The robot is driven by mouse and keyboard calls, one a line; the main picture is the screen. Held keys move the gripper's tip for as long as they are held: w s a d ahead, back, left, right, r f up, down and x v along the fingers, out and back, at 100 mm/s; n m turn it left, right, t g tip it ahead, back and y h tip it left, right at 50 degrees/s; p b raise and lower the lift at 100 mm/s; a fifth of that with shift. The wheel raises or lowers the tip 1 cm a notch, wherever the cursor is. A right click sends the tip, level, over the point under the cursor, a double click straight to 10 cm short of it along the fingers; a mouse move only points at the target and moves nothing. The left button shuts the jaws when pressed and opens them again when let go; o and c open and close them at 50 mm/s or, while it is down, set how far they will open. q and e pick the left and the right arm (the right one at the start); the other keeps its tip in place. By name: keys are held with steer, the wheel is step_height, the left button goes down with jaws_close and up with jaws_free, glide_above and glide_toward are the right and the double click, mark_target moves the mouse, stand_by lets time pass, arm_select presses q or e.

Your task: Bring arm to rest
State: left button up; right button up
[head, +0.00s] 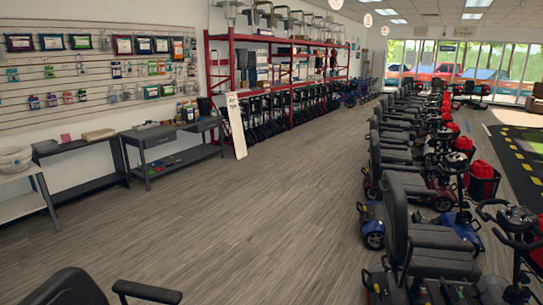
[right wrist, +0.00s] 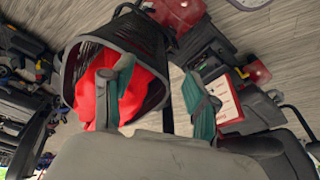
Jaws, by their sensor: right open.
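My right gripper (right wrist: 160,76) shows in the right wrist view. Its two fingers with teal pads stand well apart, and no object is held between them. A dark mesh basket (right wrist: 78,72) with a red bag-like thing (right wrist: 136,98) in it lies behind the left finger. I cannot tell whether the finger touches it. Neither of my grippers shows in the head view, and my left gripper is in no view.
A long row of scooters with dark seats (head: 436,240) fills the right side. A chair (head: 68,288) stands at the bottom left. Dark tables (head: 168,138) and red shelving (head: 233,72) line the left wall. The grey floor (head: 225,220) between is clear.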

steer(key=s+f+b, duration=0.3)
steer(key=f, duration=1.3)
steer(key=s+d+f+g+b, duration=0.1)
steer(key=s+f+b, duration=0.1)
steer(key=s+f, duration=0.6)
steer(key=s+d+f+g+b, duration=0.1)
steer(key=s+d+f+b, duration=0.1)
steer(key=s+f, duration=0.6)
step_height(320, 180, down, 6)
steer(key=shift+s+d+f+b, duration=0.1)
steer(key=shift+s+d+b, duration=0.05)
steer(key=shift+s+b, duration=0.2)
